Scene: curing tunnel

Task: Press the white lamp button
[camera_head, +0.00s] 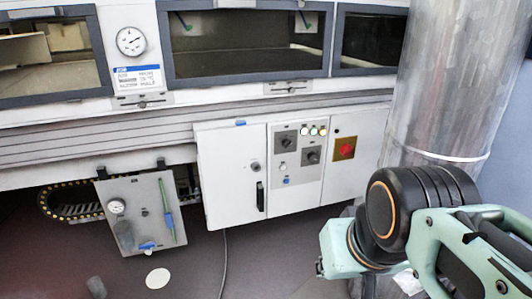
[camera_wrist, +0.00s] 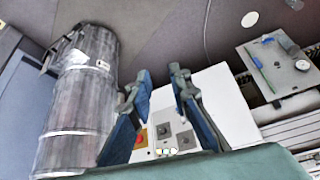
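The lamp buttons are a short row of small round pieces on the white control cabinet (camera_head: 232,190). In the head view a pale button (camera_head: 304,131) sits at the left of the row, with other light-coloured ones to its right; which is the white lamp is hard to tell at this size. The row shows small in the wrist view (camera_wrist: 166,152), low between my fingers. My gripper (camera_wrist: 160,76) is open and empty, its two dark-blue fingers apart, with the cabinet behind them. The fingers are out of the head view.
Dark selector knobs (camera_head: 312,156) sit under the buttons, and a red button on a yellow plate (camera_head: 345,149) is to their right. A large metal cylinder (camera_head: 446,75) stands right of the cabinet. A tilted grey panel (camera_head: 137,190) hangs at the left. A cable lies on the floor.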

